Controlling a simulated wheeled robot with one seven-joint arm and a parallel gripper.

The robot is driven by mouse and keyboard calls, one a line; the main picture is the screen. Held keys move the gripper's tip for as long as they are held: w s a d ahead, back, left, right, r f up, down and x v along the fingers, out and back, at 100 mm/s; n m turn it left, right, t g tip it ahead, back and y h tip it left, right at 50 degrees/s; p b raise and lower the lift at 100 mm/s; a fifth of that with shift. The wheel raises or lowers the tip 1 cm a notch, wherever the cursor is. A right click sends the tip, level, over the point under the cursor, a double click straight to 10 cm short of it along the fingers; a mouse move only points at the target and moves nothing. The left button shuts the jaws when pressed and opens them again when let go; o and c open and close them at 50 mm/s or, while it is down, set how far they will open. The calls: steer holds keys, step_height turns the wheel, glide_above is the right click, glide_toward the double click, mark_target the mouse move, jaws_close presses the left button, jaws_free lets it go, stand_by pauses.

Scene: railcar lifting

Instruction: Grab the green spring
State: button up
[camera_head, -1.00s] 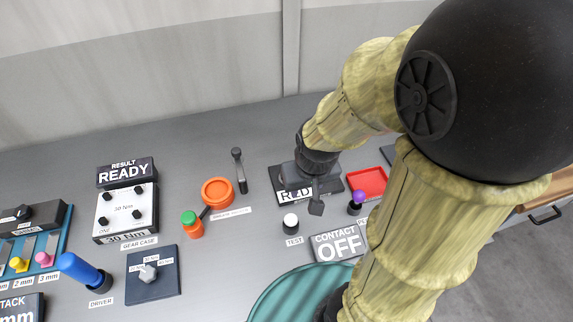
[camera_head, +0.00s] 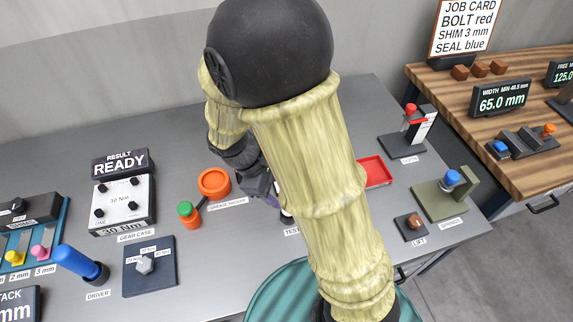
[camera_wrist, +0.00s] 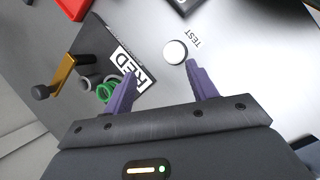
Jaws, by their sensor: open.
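The green spring (camera_wrist: 105,91) shows in the wrist view as a small green coil beside grey rings, left of my gripper. It lies close to the left finger, outside the gap between the fingers. My gripper (camera_wrist: 160,66) has its two purple fingers spread with nothing between them. In the head view my gripper (camera_head: 262,188) is small and partly hidden by my arm, right of the orange ring. I cannot make out the green spring there; my arm covers that area.
A dark plate marked RED (camera_wrist: 132,70) and a gold lever (camera_wrist: 63,74) stand near the green spring. A white TEST button (camera_wrist: 175,51) lies just ahead of the fingers. A red tray (camera_head: 375,172) and a blue-topped stand (camera_head: 452,178) are to the right.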

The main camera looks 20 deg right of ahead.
steer(key=w+a+n+t+h, duration=0.6)
steer(key=a+n+h, duration=0.1)
steer(key=a+n, duration=0.3)
steer(key=shift+r+n+h+b, duration=0.3)
steer(key=shift+n+b, duration=0.15)
steer(key=shift+n, duration=0.15)
steer(key=p+x, duration=0.1)
steer(key=x, duration=1.1)
steer(key=shift+d+f, duration=0.15)
steer(key=p+x, duration=0.1)
steer(key=x, duration=0.4)
steer(key=shift+d, duration=0.1)
steer(key=shift+c, duration=0.3)
